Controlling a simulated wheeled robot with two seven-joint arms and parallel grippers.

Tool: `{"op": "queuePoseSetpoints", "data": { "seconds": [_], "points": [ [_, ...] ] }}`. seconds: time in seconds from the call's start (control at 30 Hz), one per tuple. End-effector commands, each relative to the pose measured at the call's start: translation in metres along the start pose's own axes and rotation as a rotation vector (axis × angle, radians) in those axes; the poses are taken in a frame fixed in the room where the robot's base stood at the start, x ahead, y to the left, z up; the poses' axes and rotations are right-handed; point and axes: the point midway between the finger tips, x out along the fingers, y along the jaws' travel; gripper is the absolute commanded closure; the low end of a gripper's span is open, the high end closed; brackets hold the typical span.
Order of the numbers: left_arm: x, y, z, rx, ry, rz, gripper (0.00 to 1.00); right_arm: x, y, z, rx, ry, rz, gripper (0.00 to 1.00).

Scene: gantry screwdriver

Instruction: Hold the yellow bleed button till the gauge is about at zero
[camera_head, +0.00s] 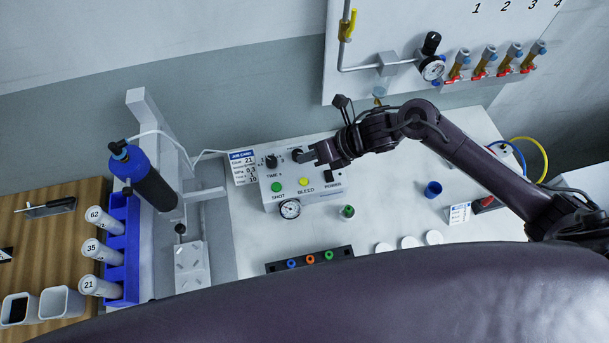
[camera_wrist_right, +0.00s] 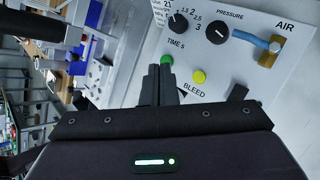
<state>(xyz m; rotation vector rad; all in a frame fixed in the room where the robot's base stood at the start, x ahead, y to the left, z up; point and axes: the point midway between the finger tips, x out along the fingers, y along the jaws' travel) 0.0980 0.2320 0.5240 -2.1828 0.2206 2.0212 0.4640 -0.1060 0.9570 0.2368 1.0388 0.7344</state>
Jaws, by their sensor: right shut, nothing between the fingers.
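The yellow bleed button (camera_head: 304,181) is on the top of the white dispenser box (camera_head: 318,195), right of the green shot button (camera_head: 277,186). In the right wrist view the yellow button (camera_wrist_right: 199,77) is uncovered. The round gauge (camera_head: 290,209) is on the box's front; its needle is too small to read. My right gripper (camera_head: 305,157) is over the box, behind or above the yellow button in the head view. Its fingers (camera_wrist_right: 160,72) are shut and empty, with tips near the green button in the wrist view, left of the yellow one. My left gripper is out of view.
A time knob (camera_head: 271,161) and a power switch (camera_head: 331,177) are also on the box. A green-topped cup (camera_head: 346,212), a blue cup (camera_head: 433,189) and a black rack (camera_head: 310,258) stand nearby. A stand with a blue-black syringe (camera_head: 150,178) is left.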

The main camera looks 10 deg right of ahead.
Motion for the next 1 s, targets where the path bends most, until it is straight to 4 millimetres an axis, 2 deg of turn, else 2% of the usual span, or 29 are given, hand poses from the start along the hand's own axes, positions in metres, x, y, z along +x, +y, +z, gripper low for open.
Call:
{"op": "queuePoseSetpoints", "data": {
  "seconds": [0.37, 0.73, 0.8, 1.0],
  "points": [
    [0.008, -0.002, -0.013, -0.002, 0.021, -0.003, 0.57, 0.01, -0.007, -0.008, 0.002, 0.0, 0.0, 1.0],
    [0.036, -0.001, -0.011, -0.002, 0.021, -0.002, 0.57, 0.046, -0.033, -0.034, 0.003, 0.0, 0.0, 1.0],
    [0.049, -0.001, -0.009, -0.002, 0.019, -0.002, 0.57, 0.054, -0.04, -0.039, -0.001, -0.001, -0.001, 1.0],
    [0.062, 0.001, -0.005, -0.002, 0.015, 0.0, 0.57, 0.062, -0.045, -0.045, -0.001, -0.001, -0.001, 1.0]
  ]
}}
